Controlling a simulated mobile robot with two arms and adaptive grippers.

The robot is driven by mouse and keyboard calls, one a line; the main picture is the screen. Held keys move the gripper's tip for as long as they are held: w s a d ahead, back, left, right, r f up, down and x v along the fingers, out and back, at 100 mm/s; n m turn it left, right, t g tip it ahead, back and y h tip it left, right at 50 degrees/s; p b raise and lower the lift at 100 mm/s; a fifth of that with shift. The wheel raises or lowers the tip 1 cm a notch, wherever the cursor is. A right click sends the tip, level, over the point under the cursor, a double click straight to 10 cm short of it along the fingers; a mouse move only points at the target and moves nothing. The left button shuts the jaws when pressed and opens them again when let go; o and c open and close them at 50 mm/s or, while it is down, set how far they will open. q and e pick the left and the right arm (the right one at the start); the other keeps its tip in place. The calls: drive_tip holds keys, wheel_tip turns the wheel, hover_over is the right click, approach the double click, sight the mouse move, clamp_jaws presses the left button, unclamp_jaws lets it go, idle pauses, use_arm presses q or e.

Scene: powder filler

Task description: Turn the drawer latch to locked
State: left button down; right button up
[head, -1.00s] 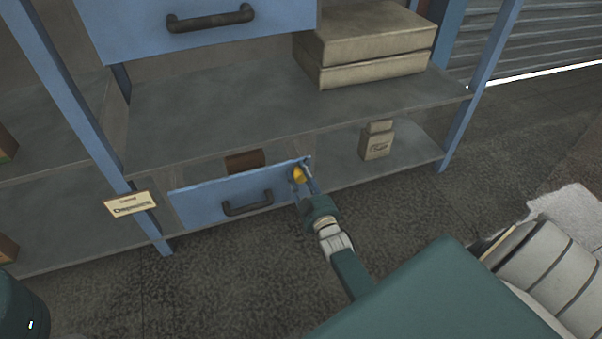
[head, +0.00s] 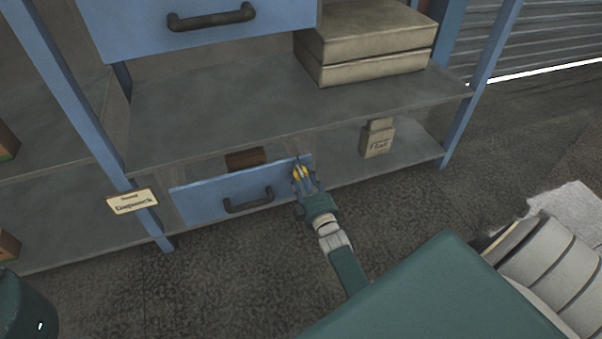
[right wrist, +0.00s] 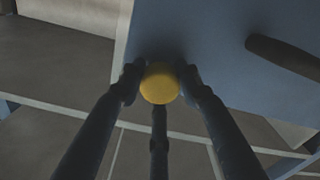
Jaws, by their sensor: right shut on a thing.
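The latch (head: 297,173) is a small yellow knob at the upper right corner of a low blue drawer front (head: 215,193). In the right wrist view the latch (right wrist: 160,84) shows as a round yellow face against the blue panel (right wrist: 215,45). My right gripper (head: 304,178) is shut on the latch. Its dark fingers (right wrist: 160,90) press on the left and right sides, and another finger lies below. The latch's exact turn angle cannot be told. My left gripper is out of the picture.
The drawer has a dark handle (head: 248,201). A brown block (head: 245,159) shows behind the drawer front. A sign (head: 132,201) hangs on the left blue post. Bare floor lies in front.

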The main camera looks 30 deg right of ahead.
drive_tip(key=shift+w+a+r, duration=0.15)
drive_tip(key=shift+a+r, duration=0.15)
drive_tip(key=shift+a, duration=0.1)
drive_tip(key=o, duration=1)
drive_tip(key=shift+o, duration=0.7)
drive_tip(key=shift+d+f, duration=0.1)
drive_tip(key=shift+f, duration=0.1)
drive_tip(key=shift+s, duration=0.5)
drive_tip(key=v, duration=1.1)
